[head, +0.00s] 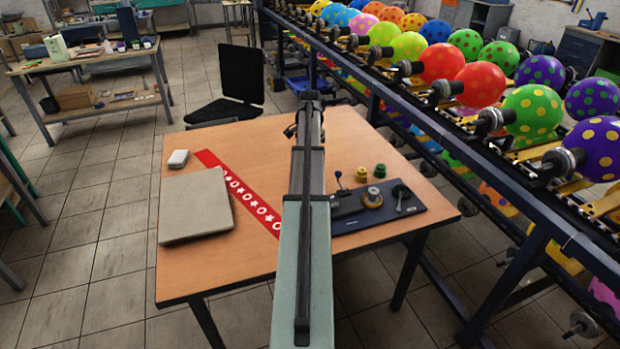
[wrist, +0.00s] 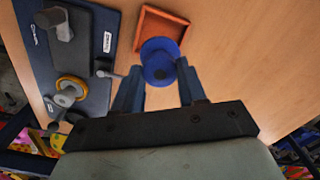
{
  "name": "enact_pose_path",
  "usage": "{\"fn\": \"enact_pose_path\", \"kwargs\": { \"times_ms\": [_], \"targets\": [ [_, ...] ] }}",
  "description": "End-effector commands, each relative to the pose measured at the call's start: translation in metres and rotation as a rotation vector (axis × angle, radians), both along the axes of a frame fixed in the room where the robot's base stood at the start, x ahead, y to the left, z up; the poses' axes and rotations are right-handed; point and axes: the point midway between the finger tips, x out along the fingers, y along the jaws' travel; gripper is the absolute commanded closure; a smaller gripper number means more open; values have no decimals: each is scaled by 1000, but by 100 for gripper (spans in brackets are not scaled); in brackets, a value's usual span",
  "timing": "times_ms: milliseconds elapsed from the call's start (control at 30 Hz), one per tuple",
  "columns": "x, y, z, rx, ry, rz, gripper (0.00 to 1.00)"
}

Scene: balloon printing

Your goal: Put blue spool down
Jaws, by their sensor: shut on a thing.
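In the wrist view, my gripper (wrist: 158,74) is shut on a blue spool (wrist: 158,48), which sits between the two fingertips. The spool shows its round flange and a dark centre. It overlaps the near part of an orange-red square tray (wrist: 143,28) on the wooden table. I cannot tell whether the spool touches the tray or hangs above it. In the head view my own arm hides the gripper, the spool and the tray.
A dark blue plate with metal fittings (head: 405,214) lies right of my arm; it also shows in the wrist view (wrist: 94,95). A grey closed laptop-like slab (head: 194,207) and a red patterned strip (head: 238,192) lie left. Balloon racks stand right.

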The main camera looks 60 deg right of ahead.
Motion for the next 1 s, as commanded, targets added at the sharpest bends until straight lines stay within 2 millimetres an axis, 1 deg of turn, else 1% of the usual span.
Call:
{"fn": "enact_pose_path", "kwargs": {
  "times_ms": [33, 200, 433, 667, 733, 1000],
  "targets": [
    [0, 1, -9, 2, 1, 0, 81],
    [0, 1, -37, 2, 1, 1, 81],
    [0, 0, -53, 1, 1, 2, 81],
    [0, 0, -80, 1, 1, 2, 81],
    [0, 0, -83, 1, 1, 2, 81],
    [0, 0, -83, 1, 0, 2, 81]
  ]
}}
